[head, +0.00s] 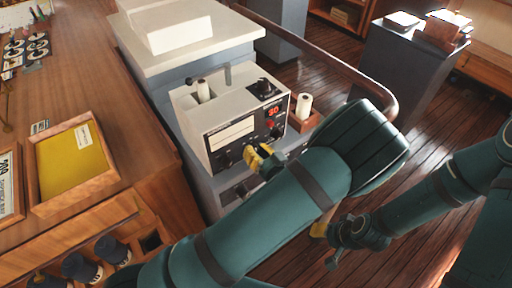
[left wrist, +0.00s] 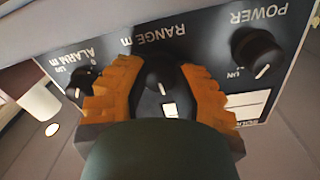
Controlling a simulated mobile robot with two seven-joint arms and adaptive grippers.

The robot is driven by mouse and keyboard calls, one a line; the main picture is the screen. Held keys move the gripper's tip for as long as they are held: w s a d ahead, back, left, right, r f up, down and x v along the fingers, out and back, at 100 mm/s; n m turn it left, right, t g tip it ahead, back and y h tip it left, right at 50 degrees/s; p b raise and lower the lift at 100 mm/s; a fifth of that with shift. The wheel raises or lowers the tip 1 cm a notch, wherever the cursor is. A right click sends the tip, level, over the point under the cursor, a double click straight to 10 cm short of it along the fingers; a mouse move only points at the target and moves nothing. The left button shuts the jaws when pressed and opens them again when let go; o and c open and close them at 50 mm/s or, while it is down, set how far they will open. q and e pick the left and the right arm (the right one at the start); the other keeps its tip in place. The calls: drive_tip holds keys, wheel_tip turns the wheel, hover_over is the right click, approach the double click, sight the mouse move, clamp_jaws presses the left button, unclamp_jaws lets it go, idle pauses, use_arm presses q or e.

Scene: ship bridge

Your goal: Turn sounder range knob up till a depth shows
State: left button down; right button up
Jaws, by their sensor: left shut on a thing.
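The echo sounder (head: 193,112) is a cream box with a dark front panel, standing on a grey cabinet. Its red digit display (head: 273,110) is lit and seems to read 30, though the digits are small. The black range knob (left wrist: 159,72) sits under the upside-down "RANGE m" label in the left wrist view. My left gripper (head: 259,158) is at the panel's lower edge, its orange fingers (left wrist: 160,88) shut around the range knob. My right gripper (head: 343,240) hangs low over the floor, away from the panel; its fingers are unclear.
The power knob (left wrist: 256,52) and alarm knob (left wrist: 80,84) flank the range knob closely. A paper roll (head: 304,104) stands in a wooden holder beside the sounder. A wooden desk with a yellow tray (head: 68,160) is at left. A curved handrail (head: 330,62) runs behind.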

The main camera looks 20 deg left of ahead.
use_arm(q)
drive_tip(key=shift+a+m, duration=0.1)
drive_tip(key=shift+m, duration=0.3)
drive_tip(key=c, duration=0.7)
unclamp_jaws()
drive_tip(key=v, duration=0.7)
drive_tip(key=shift+s, duration=0.15)
